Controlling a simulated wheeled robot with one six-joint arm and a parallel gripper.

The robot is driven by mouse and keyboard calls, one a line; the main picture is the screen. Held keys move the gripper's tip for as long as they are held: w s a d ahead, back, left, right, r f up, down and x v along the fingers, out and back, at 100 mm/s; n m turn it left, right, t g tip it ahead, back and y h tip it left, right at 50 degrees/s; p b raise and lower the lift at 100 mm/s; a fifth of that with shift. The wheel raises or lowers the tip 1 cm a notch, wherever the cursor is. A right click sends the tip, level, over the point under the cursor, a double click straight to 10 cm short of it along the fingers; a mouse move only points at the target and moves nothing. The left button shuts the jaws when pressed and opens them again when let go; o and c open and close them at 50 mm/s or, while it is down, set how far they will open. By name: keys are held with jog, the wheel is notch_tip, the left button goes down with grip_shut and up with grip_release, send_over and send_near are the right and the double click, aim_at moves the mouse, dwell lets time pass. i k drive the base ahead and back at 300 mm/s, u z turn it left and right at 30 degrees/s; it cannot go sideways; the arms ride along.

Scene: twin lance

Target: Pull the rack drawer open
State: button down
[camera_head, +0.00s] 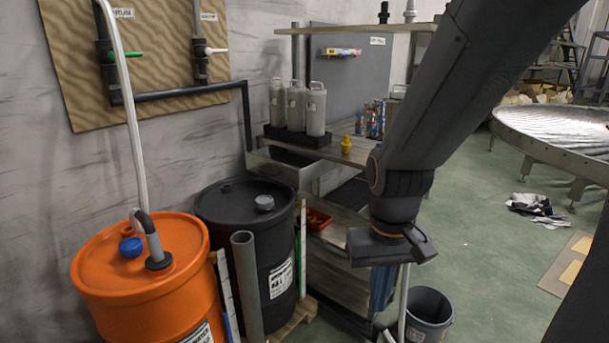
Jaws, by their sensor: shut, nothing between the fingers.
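The rack (340,155) stands against the wall in the middle, with a wood-topped shelf and metal-edged fronts below it. A drawer-like metal front (337,226) shows low on its near side. Dark open space shows just above this front; I cannot tell how far the drawer is out. My gripper (392,250) hangs from my dark arm at the right of this front and hides part of the rack. It is shut and empty. I cannot tell whether it touches the rack, and no handle is clearly visible.
An orange drum (150,283) and a black drum (238,196) stand at the left, with a grey pipe (247,285) between. Canisters (316,108) and a yellow fitting (346,144) sit on the rack. A grey bucket (430,312) stands below my gripper. Green floor at the right is mostly free.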

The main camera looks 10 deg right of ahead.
aim_at(260, 161)
jog(key=z, duration=0.15)
jog(key=i, duration=1.4)
jog(key=u, duration=0.7)
